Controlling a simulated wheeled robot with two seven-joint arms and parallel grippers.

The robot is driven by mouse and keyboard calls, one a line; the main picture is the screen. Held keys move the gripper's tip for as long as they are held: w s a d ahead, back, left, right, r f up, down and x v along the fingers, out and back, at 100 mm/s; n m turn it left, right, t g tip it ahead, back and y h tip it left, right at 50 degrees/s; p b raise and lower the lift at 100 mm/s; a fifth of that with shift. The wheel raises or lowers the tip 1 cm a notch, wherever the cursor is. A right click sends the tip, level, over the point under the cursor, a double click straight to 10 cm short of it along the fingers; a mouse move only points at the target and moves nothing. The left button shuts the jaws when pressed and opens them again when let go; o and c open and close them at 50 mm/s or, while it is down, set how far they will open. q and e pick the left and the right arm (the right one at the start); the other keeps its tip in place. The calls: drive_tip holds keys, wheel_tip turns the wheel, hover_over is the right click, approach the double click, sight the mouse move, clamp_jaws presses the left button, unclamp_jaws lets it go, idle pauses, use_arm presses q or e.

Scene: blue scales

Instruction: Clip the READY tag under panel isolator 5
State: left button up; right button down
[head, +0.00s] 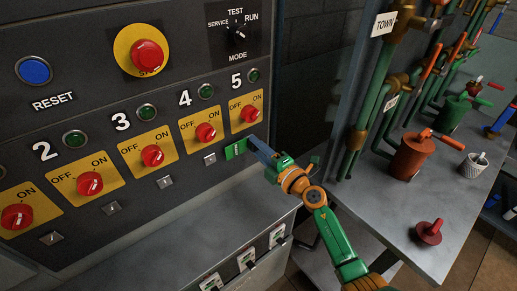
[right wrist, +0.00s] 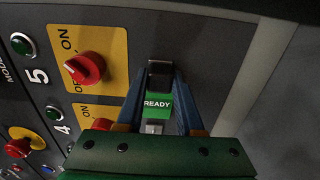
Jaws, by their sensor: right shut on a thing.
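Panel isolator 5 (head: 250,113) is a red knob on a yellow OFF/ON plate; it also shows in the right wrist view (right wrist: 85,68). The green READY tag (head: 236,149) is at the panel face just below that plate. Its white lettering shows in the right wrist view (right wrist: 157,104). My right gripper (head: 255,143) is shut on the tag, its blue fingers on either side of it. The clip under isolator 5 is hidden, and I cannot tell whether the tag touches it. My left gripper is not in view.
A small metal clip (head: 210,158) shows under isolator 4 (head: 205,132). A grey ledge (head: 190,207) runs below the panel, with several white-and-green items (head: 277,236) on its front. A bench with pipes and a red canister (head: 410,155) stands right.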

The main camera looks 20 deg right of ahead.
drive_tip(key=shift+w, duration=0.1)
drive_tip(key=shift+c, duration=2.3)
unclamp_jaws()
drive_tip(key=v, duration=0.7)
drive_tip(key=shift+p, duration=0.45)
